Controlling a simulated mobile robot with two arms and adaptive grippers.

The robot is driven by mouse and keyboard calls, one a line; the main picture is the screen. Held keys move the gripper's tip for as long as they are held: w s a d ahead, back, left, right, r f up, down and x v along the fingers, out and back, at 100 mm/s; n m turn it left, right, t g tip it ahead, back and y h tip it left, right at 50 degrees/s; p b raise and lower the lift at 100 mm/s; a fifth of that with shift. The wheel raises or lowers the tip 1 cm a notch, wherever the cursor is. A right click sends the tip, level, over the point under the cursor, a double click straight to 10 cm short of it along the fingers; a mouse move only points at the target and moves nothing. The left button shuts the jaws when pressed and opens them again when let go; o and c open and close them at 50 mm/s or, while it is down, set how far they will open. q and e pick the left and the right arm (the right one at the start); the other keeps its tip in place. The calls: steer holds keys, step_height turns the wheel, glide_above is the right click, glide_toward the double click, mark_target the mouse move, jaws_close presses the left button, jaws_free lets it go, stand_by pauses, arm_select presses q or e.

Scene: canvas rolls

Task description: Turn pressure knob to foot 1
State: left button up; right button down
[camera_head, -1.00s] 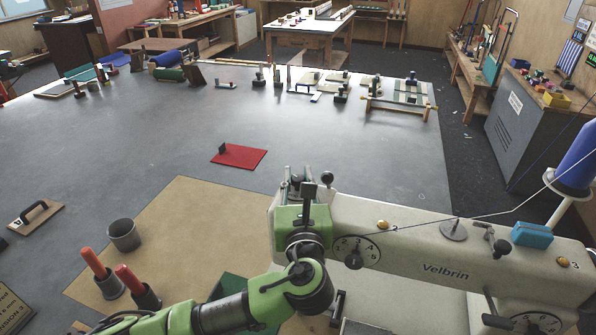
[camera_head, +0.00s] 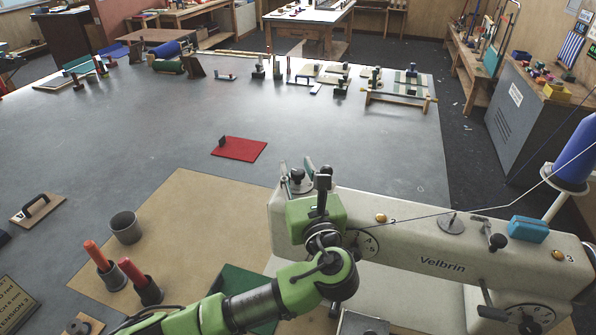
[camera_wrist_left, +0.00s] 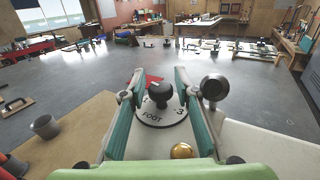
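The black pressure knob (camera_wrist_left: 160,95) stands on a round pale dial (camera_wrist_left: 162,113) marked FOOT and 3 in the left wrist view. In the head view the knob (camera_head: 298,176) is at the left end of the cream sewing machine (camera_head: 420,225). My left gripper (camera_wrist_left: 160,84) is open, with one teal finger on each side of the knob and gaps between. In the head view the left gripper (camera_head: 297,172) is over the machine's left end, partly hidden by its own wrist. The knob's pointer is too small to read. My right gripper is not in view.
A second numbered dial (camera_head: 368,244) on the machine's front is partly covered by my arm. A brass screw (camera_wrist_left: 182,151) and a round metal part (camera_wrist_left: 214,87) are near the fingers. A blue thread cone (camera_head: 578,155) stands at right. Red-handled tools (camera_head: 132,272) stand left.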

arm_select(q)
steer(key=shift+f, duration=0.15)
steer(key=shift+s+d, duration=0.1)
steer(key=shift+s, duration=0.15)
steer(key=v, duration=1.1)
steer(key=shift+s, duration=0.2)
